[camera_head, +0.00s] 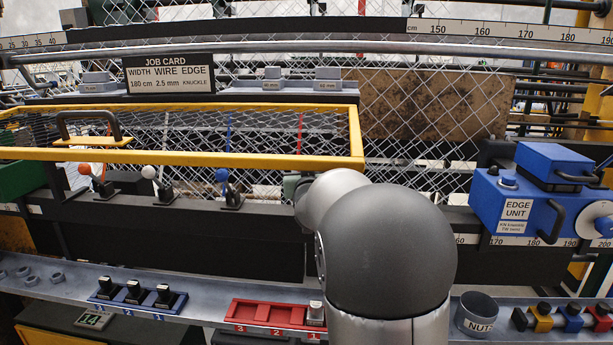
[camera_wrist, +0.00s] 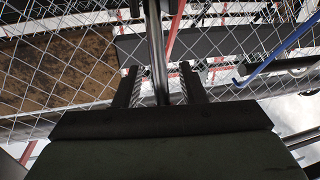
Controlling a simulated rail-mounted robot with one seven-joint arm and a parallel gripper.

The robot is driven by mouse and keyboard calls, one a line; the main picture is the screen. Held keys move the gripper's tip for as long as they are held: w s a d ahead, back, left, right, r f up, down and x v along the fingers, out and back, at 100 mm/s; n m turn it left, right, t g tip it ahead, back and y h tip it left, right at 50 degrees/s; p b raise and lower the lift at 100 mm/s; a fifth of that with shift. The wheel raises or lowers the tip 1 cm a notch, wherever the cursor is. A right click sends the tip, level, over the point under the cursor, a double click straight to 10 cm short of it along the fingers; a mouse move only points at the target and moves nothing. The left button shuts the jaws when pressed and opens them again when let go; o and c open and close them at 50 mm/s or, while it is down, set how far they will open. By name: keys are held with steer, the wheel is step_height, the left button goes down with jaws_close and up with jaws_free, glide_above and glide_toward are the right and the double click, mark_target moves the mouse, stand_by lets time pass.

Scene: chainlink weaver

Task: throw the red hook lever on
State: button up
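A row of levers stands below the yellow guard frame in the head view: an orange-knobbed lever (camera_head: 84,169), a white-knobbed lever (camera_head: 149,172) and a blue-knobbed lever (camera_head: 222,175). No plainly red knob shows; my arm covers the area right of the blue lever. A red upright strip (camera_head: 299,132) shows behind the guard mesh. My gripper (camera_wrist: 162,90) is hidden in the head view. In the wrist view its two ridged fingers are apart, with a grey metal rod (camera_wrist: 156,50) showing between them. I cannot tell whether they touch it.
The yellow guard frame (camera_head: 180,155) with a black handle (camera_head: 88,125) is close above the levers. The blue edge unit (camera_head: 535,195) stands at the right. A front shelf holds a red tray (camera_head: 262,313), a blue tray (camera_head: 136,301) and a nuts cup (camera_head: 478,314).

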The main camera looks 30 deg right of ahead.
steer(key=b+v, duration=0.1)
steer(key=v, duration=1.6)
steer(key=shift+s, duration=0.2)
steer(key=shift+a, duration=0.15)
